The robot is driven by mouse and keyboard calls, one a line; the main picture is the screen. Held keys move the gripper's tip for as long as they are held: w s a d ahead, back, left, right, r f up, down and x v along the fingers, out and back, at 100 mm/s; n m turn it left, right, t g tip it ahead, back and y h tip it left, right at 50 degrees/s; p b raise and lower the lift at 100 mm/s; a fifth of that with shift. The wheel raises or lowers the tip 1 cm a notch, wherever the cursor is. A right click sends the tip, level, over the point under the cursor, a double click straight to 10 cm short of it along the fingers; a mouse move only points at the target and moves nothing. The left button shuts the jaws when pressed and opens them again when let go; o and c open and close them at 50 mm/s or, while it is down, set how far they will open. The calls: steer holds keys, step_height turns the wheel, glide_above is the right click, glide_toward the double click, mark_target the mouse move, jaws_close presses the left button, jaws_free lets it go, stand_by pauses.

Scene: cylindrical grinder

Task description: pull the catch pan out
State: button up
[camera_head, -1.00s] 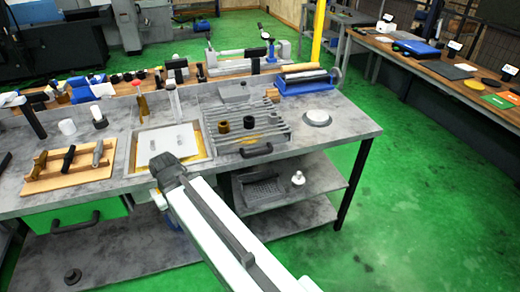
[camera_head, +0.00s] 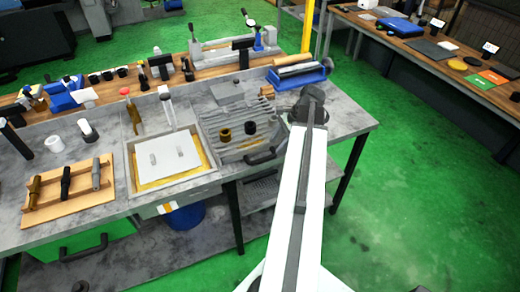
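The likely catch pan is the grey ribbed tray (camera_head: 227,144) set in the bench top, with a dark bar handle (camera_head: 262,157) at its front edge. I cannot tell for sure which part is the pan. Brown and black cylinders stand on the ribs. My arm reaches up from the bottom of the view. My gripper (camera_head: 308,101), at its dark far end, is right of the tray and appears apart from the handle. Its fingers cannot be made out. My arm hides part of the bench's right end.
A framed tray with a white plate (camera_head: 168,158) lies left of the ribbed tray. A wooden rack (camera_head: 68,188) with dark tools is further left. A blue device (camera_head: 298,75) stands behind my gripper. Another dark handle (camera_head: 83,248) shows below the bench. Green floor is open at right.

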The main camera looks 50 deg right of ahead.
mark_target(266, 158)
steer(key=b+x, duration=0.7)
steer(key=x, duration=0.1)
steer(key=shift+w+a, duration=0.15)
steer(key=shift+a, duration=0.05)
steer(key=shift+r, duration=0.1)
steer(key=shift+c, duration=0.3)
jaws_close()
stand_by(0.8)
